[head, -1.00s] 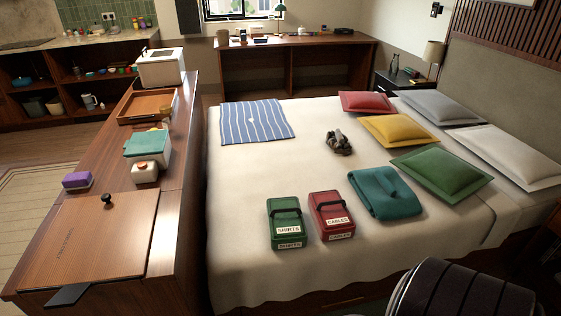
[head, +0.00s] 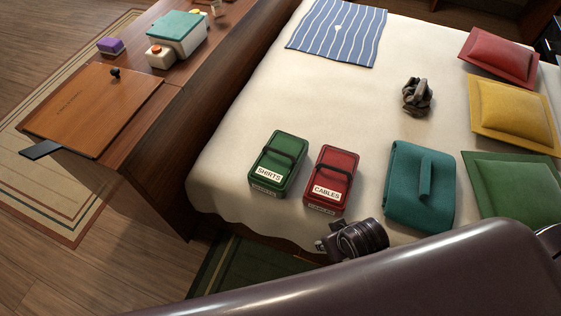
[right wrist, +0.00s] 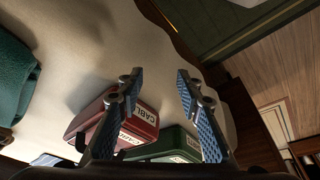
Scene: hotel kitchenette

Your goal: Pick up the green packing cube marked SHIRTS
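The green packing cube (head: 279,163) has a dark strap and a white SHIRTS label. It lies on the near-left part of the bed. A red packing cube labelled CABLES (head: 332,179) lies just to its right, with a narrow gap. My right arm crosses the bottom of the head view; its wrist end is near the bed's front edge, but its fingers cannot be made out there. In the right wrist view my right gripper (right wrist: 158,88) is open and empty. The green cube (right wrist: 172,147) and red cube (right wrist: 128,126) show beyond its fingers, partly hidden. My left gripper is not in view.
A folded teal cloth (head: 408,199) lies right of the red cube. A dark crumpled item (head: 417,97), a striped blue cloth (head: 338,32) and cushions lie farther off. A wooden counter (head: 139,147) stands left of the bed. The sheet left of the green cube is clear.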

